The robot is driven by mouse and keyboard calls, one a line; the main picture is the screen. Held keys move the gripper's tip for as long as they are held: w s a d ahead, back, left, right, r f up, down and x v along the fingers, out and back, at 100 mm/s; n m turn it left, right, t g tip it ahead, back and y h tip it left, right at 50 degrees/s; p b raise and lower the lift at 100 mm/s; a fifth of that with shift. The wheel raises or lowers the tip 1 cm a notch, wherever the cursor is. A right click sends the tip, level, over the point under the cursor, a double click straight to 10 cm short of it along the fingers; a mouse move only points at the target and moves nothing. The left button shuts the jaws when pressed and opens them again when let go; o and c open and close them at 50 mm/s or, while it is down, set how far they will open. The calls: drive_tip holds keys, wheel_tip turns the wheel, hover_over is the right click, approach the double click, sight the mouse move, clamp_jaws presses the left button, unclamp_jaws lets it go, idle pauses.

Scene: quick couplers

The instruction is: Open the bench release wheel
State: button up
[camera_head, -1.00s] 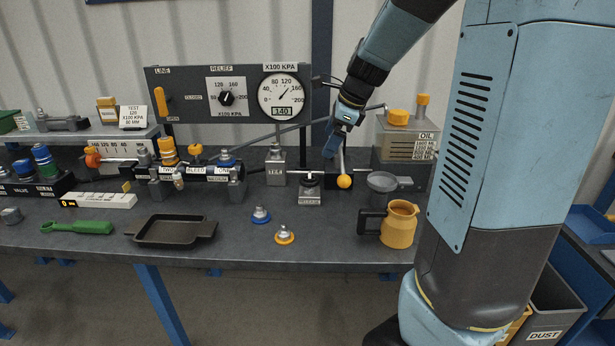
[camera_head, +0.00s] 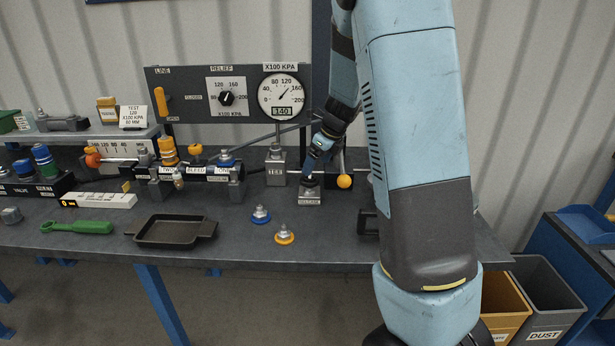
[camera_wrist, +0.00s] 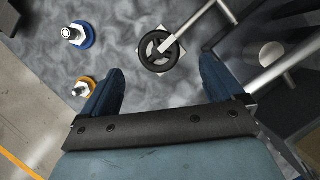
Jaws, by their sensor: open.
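The release wheel is a small black spoked handwheel (camera_wrist: 148,60), seen from above in the wrist view. In the head view it sits on a small grey labelled block (camera_head: 311,198) and is largely hidden by my gripper (camera_head: 312,168). My gripper, also in the wrist view (camera_wrist: 161,78), is open and empty, with its blue fingers pointing down toward the bench. The wheel shows between and beyond the two fingertips. I see no contact between fingers and wheel.
A lever with a yellow ball (camera_head: 344,181) stands just right of the wheel. Blue-ringed (camera_head: 261,215) and yellow-ringed (camera_head: 284,235) couplers lie in front. The gauge (camera_head: 281,96) reads 140. A black tray (camera_head: 174,230) lies left. My arm hides most of the jug area.

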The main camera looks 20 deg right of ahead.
sight(310, 178)
drive_tip(key=shift+x, duration=3.15)
